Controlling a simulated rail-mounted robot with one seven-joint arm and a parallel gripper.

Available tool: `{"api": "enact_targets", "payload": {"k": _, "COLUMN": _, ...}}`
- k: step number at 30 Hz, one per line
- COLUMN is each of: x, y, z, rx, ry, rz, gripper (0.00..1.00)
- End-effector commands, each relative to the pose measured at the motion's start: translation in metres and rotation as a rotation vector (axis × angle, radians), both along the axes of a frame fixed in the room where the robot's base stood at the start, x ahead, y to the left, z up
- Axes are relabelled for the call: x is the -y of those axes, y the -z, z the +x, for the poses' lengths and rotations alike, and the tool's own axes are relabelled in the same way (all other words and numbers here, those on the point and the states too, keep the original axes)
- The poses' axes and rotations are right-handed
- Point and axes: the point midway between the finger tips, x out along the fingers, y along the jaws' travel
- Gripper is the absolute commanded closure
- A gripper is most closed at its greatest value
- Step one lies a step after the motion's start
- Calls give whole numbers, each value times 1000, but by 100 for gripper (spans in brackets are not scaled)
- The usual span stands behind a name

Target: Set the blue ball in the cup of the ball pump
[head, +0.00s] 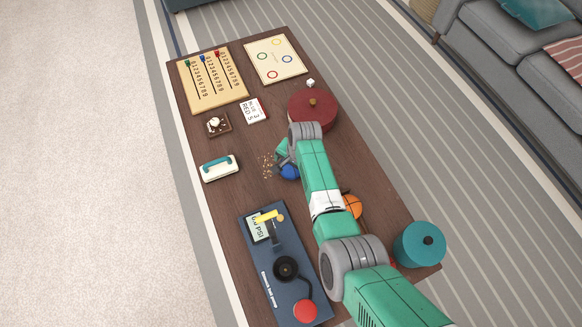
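The blue ball (290,173) is near the middle of the table, partly hidden by my arm. My gripper (284,158) is at the ball, mostly behind my own wrist; its fingers cannot be made out, and I cannot tell whether they touch the ball. The ball pump (262,262) is a dark blue board at the near left of the table. It carries a PSI display (258,228), a yellow piece, a red round knob (305,311) and a black round cup (286,268). The cup looks empty.
Brown crumbs (266,165) lie left of the ball. A white block with a teal handle (219,167) is farther left. A dark red lidded pot (313,108) stands behind; an orange ball (351,207) and a teal canister (419,244) are right. Boards lie at the far end.

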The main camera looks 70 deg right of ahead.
Motion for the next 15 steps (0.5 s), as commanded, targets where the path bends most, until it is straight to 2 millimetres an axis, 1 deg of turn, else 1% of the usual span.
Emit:
{"api": "enact_targets", "payload": {"k": 1, "x": 0, "y": 0, "z": 0, "rx": 0, "ry": 0, "rz": 0, "gripper": 24}}
{"api": "enact_targets", "payload": {"k": 5, "x": 0, "y": 0, "z": 0, "rx": 0, "ry": 0, "rz": 0, "gripper": 50}}
{"api": "enact_targets", "payload": {"k": 7, "x": 0, "y": 0, "z": 0, "rx": 0, "ry": 0, "rz": 0, "gripper": 51}}
{"api": "enact_targets", "payload": {"k": 8, "x": 0, "y": 0, "z": 0, "rx": 0, "ry": 0, "rz": 0, "gripper": 55}}
{"api": "enact_targets", "payload": {"k": 12, "x": 0, "y": -1, "z": 0, "rx": 0, "ry": 0, "rz": 0, "gripper": 55}}
{"api": "enact_targets", "payload": {"k": 15, "x": 0, "y": -5, "z": 0, "rx": 0, "ry": 0, "rz": 0, "gripper": 55}}
